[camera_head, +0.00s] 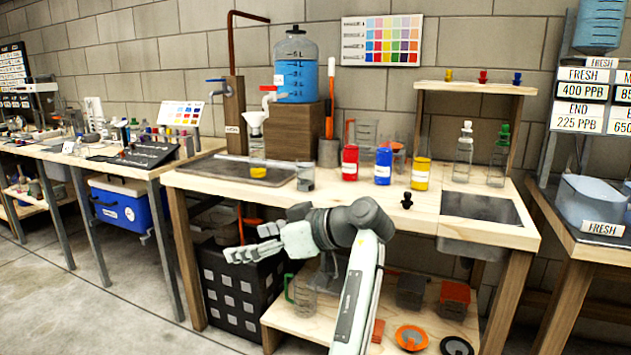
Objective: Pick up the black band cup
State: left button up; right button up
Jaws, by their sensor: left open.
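A small clear-grey cup (305,178) stands upright on the wooden workbench (335,195), just right of the metal tray. It looks like the black band cup, but its band is too small to make out surely. My left gripper (246,243) is open and empty. It points left in front of the bench's front edge, below and to the left of the cup in the picture, and apart from it. My right gripper is out of view.
Red (350,163), blue (383,167) and yellow (421,174) containers stand right of the cup. A black stopper (407,201) lies near the front edge. A funnel (254,121) hangs over a yellow-marked cup (257,170). A black crate (240,305) is below.

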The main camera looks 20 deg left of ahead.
aim_at(305, 167)
jog(key=i, duration=1.5)
